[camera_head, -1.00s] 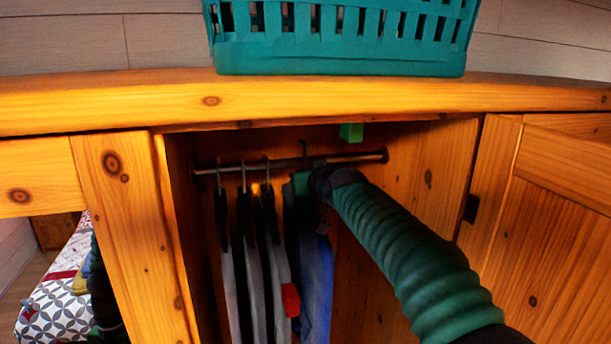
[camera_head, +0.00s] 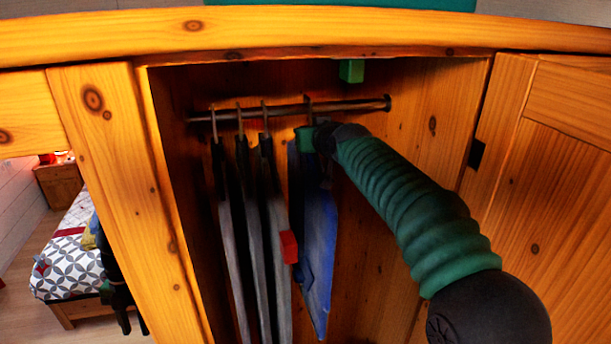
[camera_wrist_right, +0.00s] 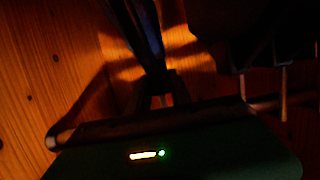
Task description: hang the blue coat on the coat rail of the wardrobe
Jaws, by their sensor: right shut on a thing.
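The blue coat (camera_head: 319,250) hangs upright inside the wardrobe, to the right of several grey garments (camera_head: 254,240). My right gripper (camera_head: 307,140) is shut on the top of the coat's hanger, just below the coat rail (camera_head: 350,107). The hanger's hook (camera_head: 308,104) reaches up to the rail and appears to be over it; whether it bears on it I cannot tell. In the dark right wrist view, the rail's end (camera_wrist_right: 54,138) and a dark hanging shape show; the fingertips are hard to make out. My left gripper is not in view.
A green block (camera_head: 351,71) sits above the rail. A red block (camera_head: 288,246) shows beside the garments. The wardrobe's left post (camera_head: 115,170) and right door (camera_head: 560,170) flank the opening. A teal basket (camera_head: 400,4) stands on top. A bed (camera_head: 70,265) is at far left.

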